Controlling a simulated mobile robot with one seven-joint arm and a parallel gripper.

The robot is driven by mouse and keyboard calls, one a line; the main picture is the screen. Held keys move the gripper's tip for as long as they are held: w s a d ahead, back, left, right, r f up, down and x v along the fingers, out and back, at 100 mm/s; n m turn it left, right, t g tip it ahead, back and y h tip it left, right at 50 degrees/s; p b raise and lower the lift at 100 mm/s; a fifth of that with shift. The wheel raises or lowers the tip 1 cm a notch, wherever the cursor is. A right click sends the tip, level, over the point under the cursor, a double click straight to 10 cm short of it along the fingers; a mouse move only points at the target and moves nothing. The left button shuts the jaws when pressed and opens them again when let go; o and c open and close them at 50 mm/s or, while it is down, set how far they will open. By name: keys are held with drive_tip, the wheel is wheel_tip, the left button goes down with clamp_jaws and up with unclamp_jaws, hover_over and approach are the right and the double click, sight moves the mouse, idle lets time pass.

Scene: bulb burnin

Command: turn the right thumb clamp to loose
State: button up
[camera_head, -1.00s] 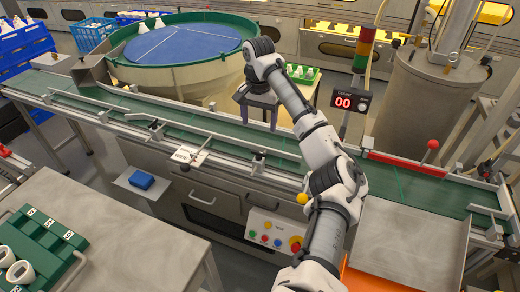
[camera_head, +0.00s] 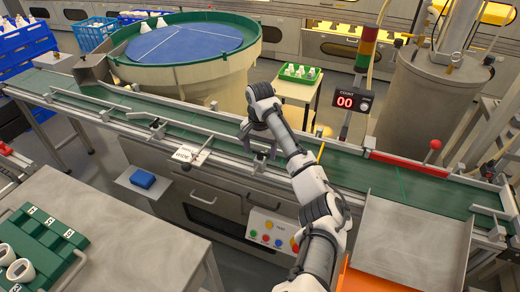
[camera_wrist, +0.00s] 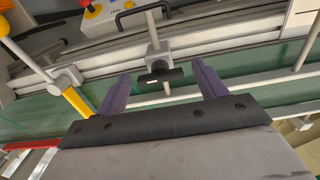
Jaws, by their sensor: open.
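The right thumb clamp shows in the wrist view as a black cross-handle (camera_wrist: 161,76) on a grey block with a metal rod, mounted at the conveyor's rail. My gripper (camera_wrist: 162,84) is open, with its two purple fingers spread on either side of the handle. A gap shows between the handle and each finger, and nothing is held. In the head view my gripper (camera_head: 260,150) hangs over the near rail of the green conveyor (camera_head: 225,137), right of the WIDE sign (camera_head: 187,154). The clamp is mostly hidden there by my gripper.
Another clamp (camera_head: 155,124) stands further left on the rail. A yellow rod (camera_wrist: 78,101) with a grey bracket lies left of my fingers in the wrist view. A control panel (camera_head: 272,232) with coloured buttons is below the rail. A counter (camera_head: 353,101) reads 00.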

drive_tip(key=c, duration=1)
drive_tip(key=shift+r, duration=0.1)
drive_tip(key=n+p, duration=0.2)
drive_tip(key=n, duration=0.1)
drive_tip(key=shift+n, duration=0.3)
drive_tip(key=n+p, duration=0.2)
drive_tip(key=n, duration=0.3)
drive_tip(key=shift+p, duration=0.4)
drive_tip(key=n+p, duration=0.1)
drive_tip(key=n, duration=0.4)
drive_tip(key=shift+n+p, duration=0.5)
drive_tip(key=shift+n, duration=1.7)
